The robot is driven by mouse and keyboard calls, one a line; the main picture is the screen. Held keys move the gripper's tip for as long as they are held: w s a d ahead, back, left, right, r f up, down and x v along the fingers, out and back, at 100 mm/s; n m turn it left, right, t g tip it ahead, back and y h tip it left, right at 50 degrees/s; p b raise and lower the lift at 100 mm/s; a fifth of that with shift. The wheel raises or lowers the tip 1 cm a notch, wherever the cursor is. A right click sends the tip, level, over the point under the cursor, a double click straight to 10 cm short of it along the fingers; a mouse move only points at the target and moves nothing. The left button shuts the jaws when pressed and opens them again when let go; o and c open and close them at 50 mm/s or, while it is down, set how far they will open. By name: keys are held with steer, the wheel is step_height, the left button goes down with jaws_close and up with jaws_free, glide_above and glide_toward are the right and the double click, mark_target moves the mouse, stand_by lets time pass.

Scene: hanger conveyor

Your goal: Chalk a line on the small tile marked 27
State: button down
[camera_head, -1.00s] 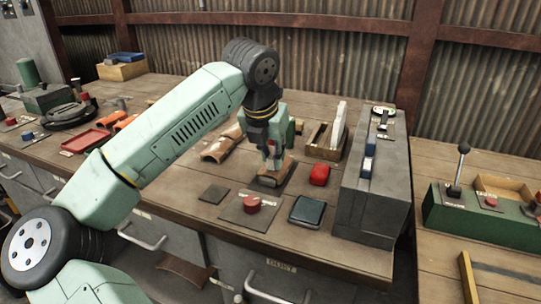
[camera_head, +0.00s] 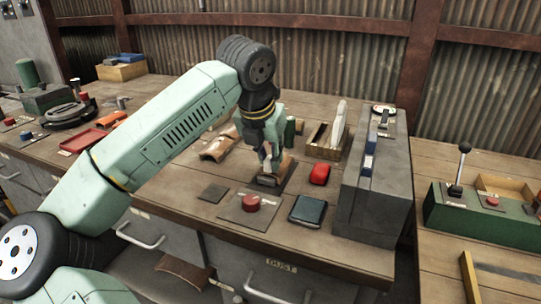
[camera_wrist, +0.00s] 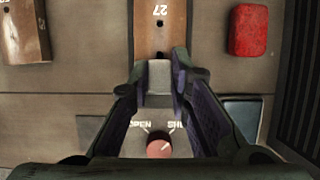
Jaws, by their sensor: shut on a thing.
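The small tile marked 27 (camera_wrist: 160,25) is a brown piece with dark holes, at the top middle of the wrist view. In the head view it lies on a dark pad, partly hidden by my gripper (camera_head: 268,165). In the wrist view my gripper (camera_wrist: 160,92) is shut on a pale grey block, likely the chalk (camera_wrist: 160,74). The block overlaps the near end of the tile in that view. I cannot tell whether it touches the tile. No chalk line shows on the visible part of the tile.
A red block (camera_head: 319,174) and a dark square pad (camera_head: 307,211) lie to the right. A red knob (camera_head: 252,203) on a plate is in front. A tall grey cabinet (camera_head: 372,205) stands at the right; a wooden box (camera_head: 325,150) is behind. A curved brown tile (camera_head: 222,146) lies left.

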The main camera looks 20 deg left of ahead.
steer(key=shift+w, duration=0.15)
steer(key=shift+w+f, duration=0.1)
steer(key=shift+w, duration=0.55)
steer(key=shift+s, duration=0.15)
steer(key=shift+s+b, duration=0.45)
steer(key=shift+s, duration=0.25)
steer(key=shift+r+p, duration=2.15)
steer(key=shift+r, duration=1.45)
steer(key=shift+f, duration=0.15)
